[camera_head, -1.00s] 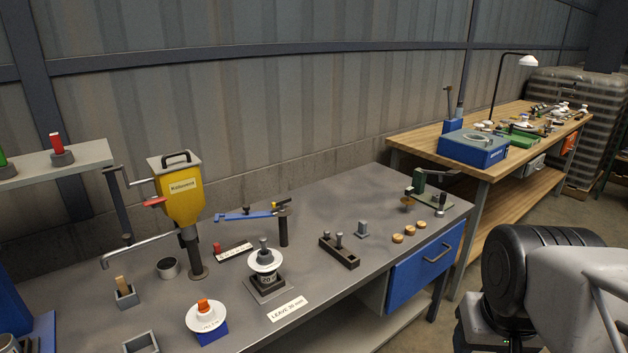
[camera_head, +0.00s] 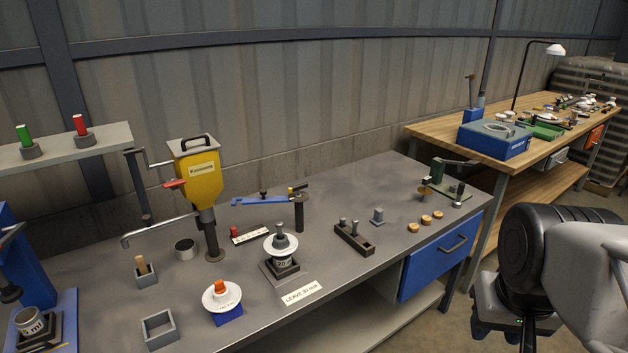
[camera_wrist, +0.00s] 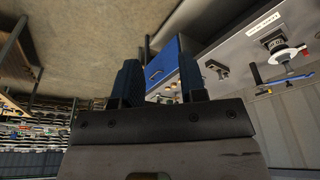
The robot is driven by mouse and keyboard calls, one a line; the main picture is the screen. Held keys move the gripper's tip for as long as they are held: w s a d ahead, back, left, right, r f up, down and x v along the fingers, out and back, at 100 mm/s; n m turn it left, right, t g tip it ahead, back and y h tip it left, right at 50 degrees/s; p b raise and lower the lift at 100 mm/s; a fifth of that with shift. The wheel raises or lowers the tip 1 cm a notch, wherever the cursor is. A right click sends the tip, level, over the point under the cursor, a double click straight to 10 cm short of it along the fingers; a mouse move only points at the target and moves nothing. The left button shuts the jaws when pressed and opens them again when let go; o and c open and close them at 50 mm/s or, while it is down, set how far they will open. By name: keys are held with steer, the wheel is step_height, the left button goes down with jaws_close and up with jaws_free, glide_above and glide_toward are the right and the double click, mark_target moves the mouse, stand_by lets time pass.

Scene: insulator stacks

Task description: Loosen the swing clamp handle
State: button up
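I cannot tell for sure which part is the swing clamp. One candidate is the blue bar on a dark post (camera_head: 299,212), with a yellow-and-black end, behind the white insulator stack (camera_head: 281,245). Another is the green bracket with a dark arm (camera_head: 437,170) and small base plate at the bench's far right end. The blue bar also shows in the wrist view (camera_wrist: 284,81), beside the insulator (camera_wrist: 287,53). My gripper (camera_wrist: 160,78) has its two dark blue fingers apart, with nothing between them. It is away from both candidates; its fingers are not discernible in the head view.
The grey bench (camera_head: 345,275) has a blue drawer (camera_head: 435,262) at its front. A yellow hopper (camera_head: 197,180), a dark block with pegs (camera_head: 354,238) and several wooden discs (camera_head: 426,219) stand on it. A "LEAVE 30 mm" label (camera_head: 301,293) lies near the front edge. A wooden bench (camera_head: 425,131) stands behind.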

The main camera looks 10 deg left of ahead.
steer(key=w+a+r+m, duration=0.1)
steer(key=w+a+r, duration=0.2)
steer(key=w, duration=0.6)
steer(key=w+a+r+m, duration=0.1)
steer(key=w+a+r, duration=0.2)
steer(key=w, duration=0.6)
steer(key=m+g, duration=0.3)
steer(key=m, duration=0.3)
glide_above(299, 191)
step_height(299, 191, down, 12)
steer(key=shift+w+a+f+m, duration=0.2)
steer(key=shift+w+f+m, duration=0.1)
steer(key=shift+w+f, duration=0.05)
steer(key=shift+f, duration=3.85)
